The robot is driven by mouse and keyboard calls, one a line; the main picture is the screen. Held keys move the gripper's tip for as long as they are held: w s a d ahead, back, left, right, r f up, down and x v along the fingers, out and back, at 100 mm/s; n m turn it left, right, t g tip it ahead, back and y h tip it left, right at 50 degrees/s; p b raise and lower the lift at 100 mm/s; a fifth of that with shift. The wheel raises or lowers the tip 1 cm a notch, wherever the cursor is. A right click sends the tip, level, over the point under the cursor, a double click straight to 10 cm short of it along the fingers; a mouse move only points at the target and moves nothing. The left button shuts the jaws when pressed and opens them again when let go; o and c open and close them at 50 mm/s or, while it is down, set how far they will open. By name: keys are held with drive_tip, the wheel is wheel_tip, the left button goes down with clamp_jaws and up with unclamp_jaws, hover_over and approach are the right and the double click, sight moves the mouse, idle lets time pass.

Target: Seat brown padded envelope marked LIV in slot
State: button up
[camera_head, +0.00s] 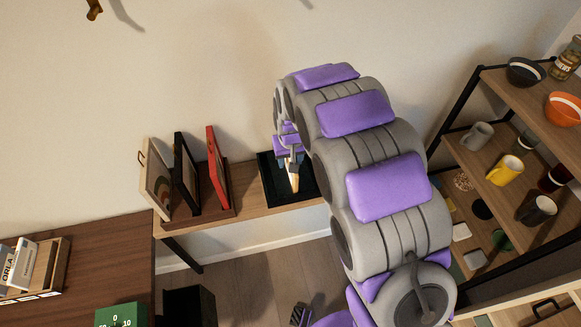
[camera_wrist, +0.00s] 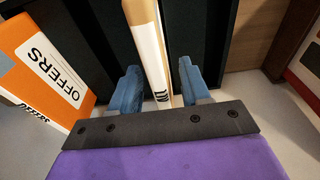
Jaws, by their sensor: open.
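A slim brown and cream envelope (camera_wrist: 150,40) stands edge-on in a black slotted holder (camera_wrist: 206,38) in the wrist view. Dark lettering near its close end looks like LIV. My gripper (camera_wrist: 158,82) is open, with one blue finger on each side of the envelope and a gap showing at the right finger. In the head view the envelope (camera_head: 294,182) is a narrow pale strip under my gripper (camera_head: 289,166), inside the black holder (camera_head: 271,186) on a wooden shelf. The envelope's lower end and the slot's bottom are hidden.
An orange box marked OFFERS (camera_wrist: 48,62) is close left of my fingers in the wrist view. Left of the holder, a wooden rack (camera_head: 205,218) holds framed pictures, one red (camera_head: 217,172). Shelving with cups and bowls (camera_head: 505,169) stands at right. A green box (camera_head: 120,315) sits lower left.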

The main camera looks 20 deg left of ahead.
drive_tip(key=shift+a+f, duration=0.3)
drive_tip(key=shift+a, duration=0.15)
drive_tip(key=shift+d+r, duration=0.15)
drive_tip(key=shift+d, duration=0.5)
drive_tip(key=c, duration=0.6)
drive_tip(key=shift+a, duration=0.2)
clamp_jaws()
drive_tip(key=shift+a, duration=0.2)
